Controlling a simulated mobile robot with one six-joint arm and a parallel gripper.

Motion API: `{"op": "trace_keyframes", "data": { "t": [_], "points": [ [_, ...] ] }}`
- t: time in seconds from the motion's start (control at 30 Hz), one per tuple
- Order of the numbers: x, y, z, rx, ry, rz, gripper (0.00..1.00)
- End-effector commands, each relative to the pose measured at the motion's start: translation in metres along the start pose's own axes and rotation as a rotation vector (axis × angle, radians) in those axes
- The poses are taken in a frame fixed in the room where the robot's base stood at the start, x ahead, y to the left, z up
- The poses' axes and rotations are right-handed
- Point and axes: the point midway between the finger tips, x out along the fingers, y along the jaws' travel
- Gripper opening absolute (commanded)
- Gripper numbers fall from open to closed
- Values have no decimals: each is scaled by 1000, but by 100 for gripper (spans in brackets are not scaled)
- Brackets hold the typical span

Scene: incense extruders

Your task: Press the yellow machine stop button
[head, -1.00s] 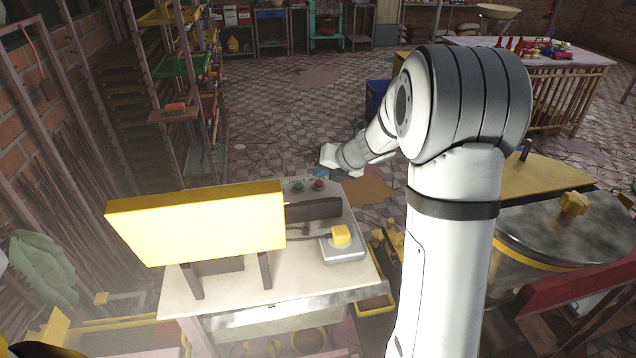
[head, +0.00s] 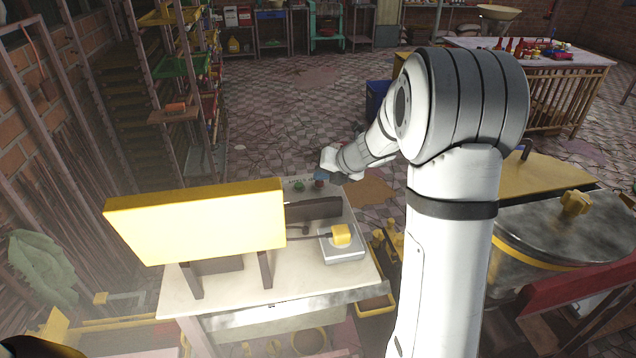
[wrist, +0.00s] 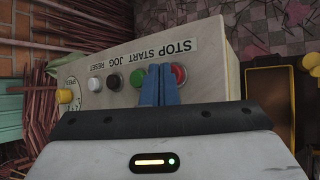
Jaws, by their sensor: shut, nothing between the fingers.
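The yellow machine has a broad yellow panel (head: 200,222) over a pale worktop (head: 235,290). The red stop button (wrist: 180,75) sits at the right end of a row on its control panel, under the upside-down STOP label (wrist: 180,46). My gripper (wrist: 159,70) is shut and empty. Its blue fingers appear between the green and red buttons and hide part of both. In the head view, its tips (head: 321,175) are close by the red button; contact cannot be told.
Further left on the panel are a black button (wrist: 113,82), a white button (wrist: 95,84) and a yellow speed knob (wrist: 65,96). A grey box with a yellow button (head: 341,234) stands on the worktop. A lidded metal drum (head: 550,225) stands to the right.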

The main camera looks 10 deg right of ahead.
Motion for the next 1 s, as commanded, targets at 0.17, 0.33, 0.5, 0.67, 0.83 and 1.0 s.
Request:
{"op": "trace_keyframes", "data": {
  "t": [0.17, 0.33, 0.5, 0.67, 0.83, 1.0],
  "points": [
    [2, -2, -2, 0, 0, 0, 0],
    [3, -3, -2, 0, 0, 0, 0],
    [5, -4, -4, 0, 1, 0, 0],
    [6, -4, -4, 0, 1, -1, 0],
    [6, -4, -4, 0, 1, -1, 0],
    [4, -3, -3, 1, 1, -1, 0]
  ]
}}
